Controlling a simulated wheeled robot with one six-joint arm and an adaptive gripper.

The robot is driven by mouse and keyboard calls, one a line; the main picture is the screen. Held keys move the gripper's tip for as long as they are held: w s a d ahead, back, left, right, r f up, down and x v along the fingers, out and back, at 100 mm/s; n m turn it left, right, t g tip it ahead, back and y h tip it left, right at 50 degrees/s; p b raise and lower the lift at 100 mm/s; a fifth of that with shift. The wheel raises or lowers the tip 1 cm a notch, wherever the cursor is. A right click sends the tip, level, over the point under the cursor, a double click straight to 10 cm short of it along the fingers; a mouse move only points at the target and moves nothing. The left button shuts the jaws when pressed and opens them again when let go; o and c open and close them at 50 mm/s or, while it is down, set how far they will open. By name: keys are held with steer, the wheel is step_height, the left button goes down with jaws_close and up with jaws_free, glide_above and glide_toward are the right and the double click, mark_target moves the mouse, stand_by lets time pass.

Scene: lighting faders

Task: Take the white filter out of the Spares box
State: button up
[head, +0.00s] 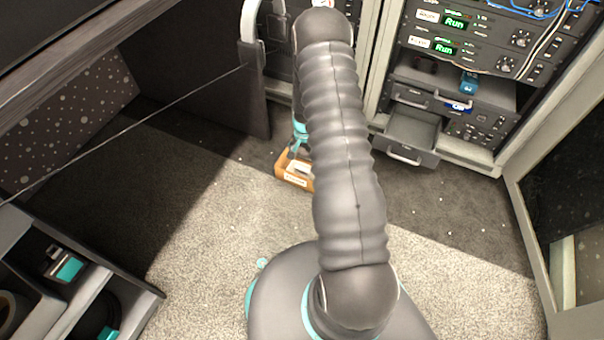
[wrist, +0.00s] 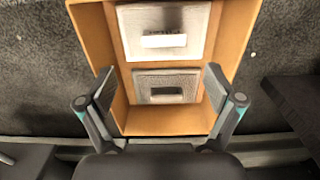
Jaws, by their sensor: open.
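The Spares box is an orange-brown open box; it stands on the floor in the head view (head: 296,180), partly hidden by my arm. The wrist view looks down into the box (wrist: 88,32). Inside it lie two framed panels. The white filter (wrist: 183,22) is the paler, upper one, with a bright white block at its middle. A greyer filter (wrist: 187,80) with a dark-framed grey block lies below it. My gripper (wrist: 159,80) is open and empty, its fingers at either side of the greyer filter, overlapping the box's side walls. Their height against the rim cannot be told.
A rack (head: 425,80) with an open drawer (head: 410,133) stands right of the box in the head view. A dark desk panel (head: 205,85) is to the left. An open compartment unit (head: 75,270) sits at lower left. Carpet (head: 210,225) between is clear.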

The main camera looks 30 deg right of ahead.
mark_target(302, 168)
steer(key=shift+a+f+b, duration=0.2)
steer(key=shift+f, duration=1)
steer(key=shift+a+f+b, duration=0.15)
steer(key=shift+f, duration=1)
steer(key=shift+a+f+b, duration=0.2)
steer(key=shift+f, duration=1)
steer(key=c, duration=1.3)
